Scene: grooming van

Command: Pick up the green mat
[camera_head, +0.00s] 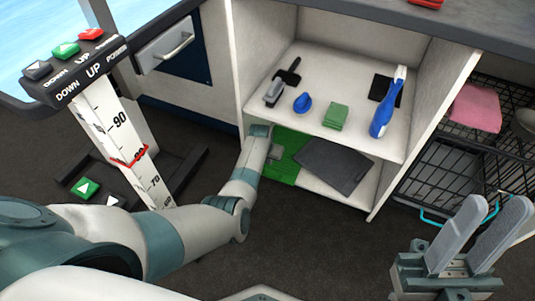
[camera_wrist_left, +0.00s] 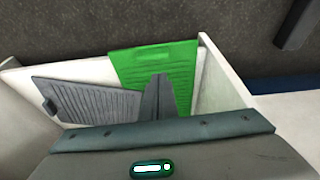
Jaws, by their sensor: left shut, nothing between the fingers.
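The green mat (camera_head: 287,142) lies on the lower shelf of the white cabinet, partly overlapping a dark grey mat (camera_head: 336,170). The left wrist view shows the green mat (camera_wrist_left: 150,58) flat and ridged, with the grey mat (camera_wrist_left: 88,98) beside it on the left. My left gripper (camera_head: 276,153) reaches into the lower shelf by the green mat. In the left wrist view its fingers (camera_wrist_left: 158,80) are together and empty, in front of the green mat; I cannot tell if they touch it. My right gripper (camera_head: 494,208) is open and empty at the lower right, away from the cabinet.
Cabinet side walls bound the shelf.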

